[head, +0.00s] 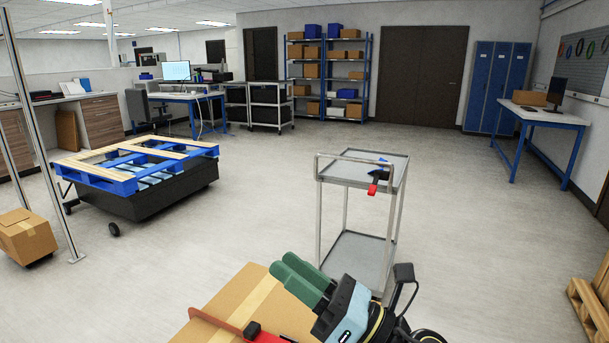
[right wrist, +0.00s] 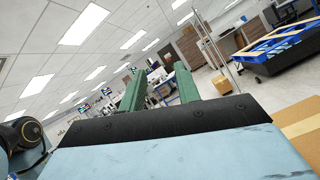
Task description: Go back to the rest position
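My right gripper (head: 284,264) has two green fingers on a light-blue and black body, low in the middle of the head view. Its fingers point up and left in the picture, above a cardboard box (head: 240,293) with a tape strip. In the right wrist view the same gripper (right wrist: 160,70) shows its two fingers apart with nothing between them. My left gripper is in neither view.
A grey two-shelf cart (head: 366,252) stands ahead, with a red and blue tool (head: 378,180) on top. A blue pallet (head: 130,170) rests on a dark wheeled base at left. A red piece (head: 222,326) shows by the near box. Open floor lies between cart and pallet.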

